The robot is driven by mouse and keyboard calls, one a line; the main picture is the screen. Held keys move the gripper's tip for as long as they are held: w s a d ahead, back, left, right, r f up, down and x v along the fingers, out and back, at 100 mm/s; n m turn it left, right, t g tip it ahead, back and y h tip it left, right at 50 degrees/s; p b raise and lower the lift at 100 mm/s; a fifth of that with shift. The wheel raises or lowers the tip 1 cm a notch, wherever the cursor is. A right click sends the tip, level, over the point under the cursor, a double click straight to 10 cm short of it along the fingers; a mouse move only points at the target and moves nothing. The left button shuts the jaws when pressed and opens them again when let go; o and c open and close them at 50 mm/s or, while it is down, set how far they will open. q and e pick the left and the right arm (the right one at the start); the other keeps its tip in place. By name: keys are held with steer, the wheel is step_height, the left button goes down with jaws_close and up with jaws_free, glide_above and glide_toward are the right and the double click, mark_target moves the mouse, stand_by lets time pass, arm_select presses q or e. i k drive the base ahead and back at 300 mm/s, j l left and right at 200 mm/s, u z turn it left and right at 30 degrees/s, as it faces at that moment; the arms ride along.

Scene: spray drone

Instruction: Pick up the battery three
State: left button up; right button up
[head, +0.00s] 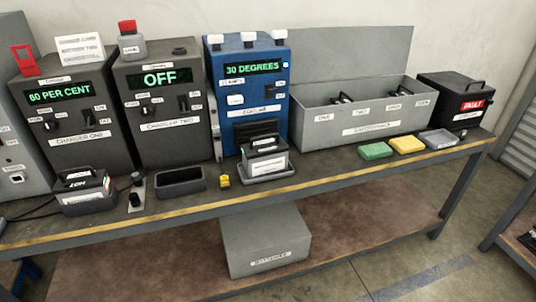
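I cannot tell for sure which battery is battery three, as the small labels are too blurred. One dark battery with a handle and white label (267,148) stands in a tray in front of the blue machine. Another dark battery with a handle (80,183) stands in a holder at the left, in front of charger one. Dark handles (343,97) show inside the long grey bin (312,132), whose front wall hides what is below them. The bin's front carries several small labels. Neither of my grippers is in view.
Charger one (78,104) reads 60 PER CENT and charger two (162,110) reads OFF. An empty dark tray (181,190) and a small yellow item (224,181) are on the bench. Green (375,151) and yellow (407,145) blocks lie before the bin. A FAULT box (455,98) stands right.

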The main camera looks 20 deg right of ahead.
mark_target(268, 156)
steer(key=i+l, duration=0.25)
steer(key=i, duration=0.25)
steer(key=i+l, duration=0.25)
steer(key=i, duration=0.25)
steer(key=z, duration=0.05)
